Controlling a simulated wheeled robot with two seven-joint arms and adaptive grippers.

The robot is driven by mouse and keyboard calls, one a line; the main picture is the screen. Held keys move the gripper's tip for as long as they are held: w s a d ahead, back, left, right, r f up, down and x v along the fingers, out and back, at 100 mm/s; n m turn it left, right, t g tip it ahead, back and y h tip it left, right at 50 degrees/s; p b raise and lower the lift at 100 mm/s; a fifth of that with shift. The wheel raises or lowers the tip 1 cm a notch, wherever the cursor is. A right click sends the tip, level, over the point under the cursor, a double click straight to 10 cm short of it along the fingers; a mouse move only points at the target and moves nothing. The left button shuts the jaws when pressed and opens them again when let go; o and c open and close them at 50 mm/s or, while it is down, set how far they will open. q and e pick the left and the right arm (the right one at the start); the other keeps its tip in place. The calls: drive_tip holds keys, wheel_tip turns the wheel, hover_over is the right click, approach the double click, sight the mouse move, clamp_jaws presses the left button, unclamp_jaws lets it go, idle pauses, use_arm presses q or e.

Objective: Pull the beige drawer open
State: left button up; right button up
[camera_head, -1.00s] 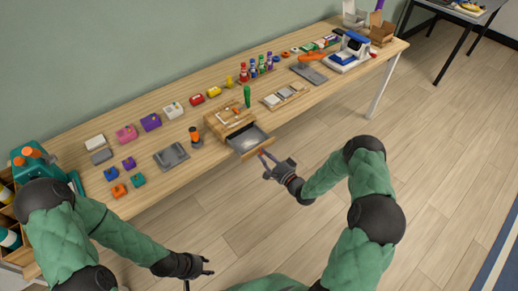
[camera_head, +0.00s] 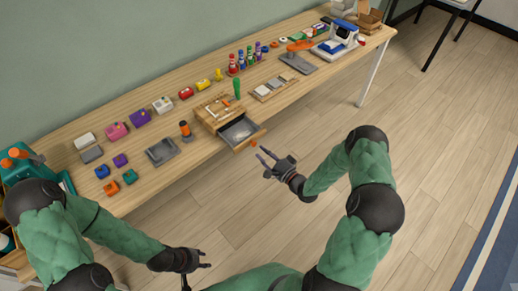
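The beige drawer (camera_head: 239,134) sticks out of a small wooden cabinet (camera_head: 213,108) at the front edge of the workbench. It is pulled out, and its grey inside with a pale item shows. An orange knob (camera_head: 253,143) sits on its front. My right gripper (camera_head: 263,158) is just in front of and below the knob, with its fingers apart; it looks empty and clear of the knob. My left gripper (camera_head: 206,258) is low in the picture, away from the bench, and its finger opening is too small to judge.
The workbench (camera_head: 145,196) holds several coloured blocks, a grey tray (camera_head: 162,151), an orange-topped post (camera_head: 186,131), bottles (camera_head: 241,61) and a blue-and-white machine (camera_head: 335,43). A green screwdriver-like handle (camera_head: 237,88) stands by the cabinet. The floor (camera_head: 300,228) in front is clear.

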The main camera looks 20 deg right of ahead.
drive_tip(key=v, duration=0.7)
drive_tip(key=shift+s, duration=0.35)
drive_tip(key=shift+d, duration=0.1)
drive_tip(key=s+a+f+n+g+h, duration=0.25)
drive_tip(key=a+f+n+g, duration=0.25)
drive_tip(key=a+f+g, duration=0.4)
drive_tip(key=s+a+f+n+g, duration=0.2)
drive_tip(key=s+a, duration=0.3)
drive_tip(key=s, duration=0.3)
drive_tip(key=s+a+f+n+g, duration=0.2)
drive_tip(key=s+a+n+g, duration=0.2)
drive_tip(key=s, duration=0.5)
drive_tip(key=shift+a+n+g, duration=0.3)
drive_tip(key=shift+a+g, duration=0.1)
drive_tip(key=shift+g, duration=0.4)
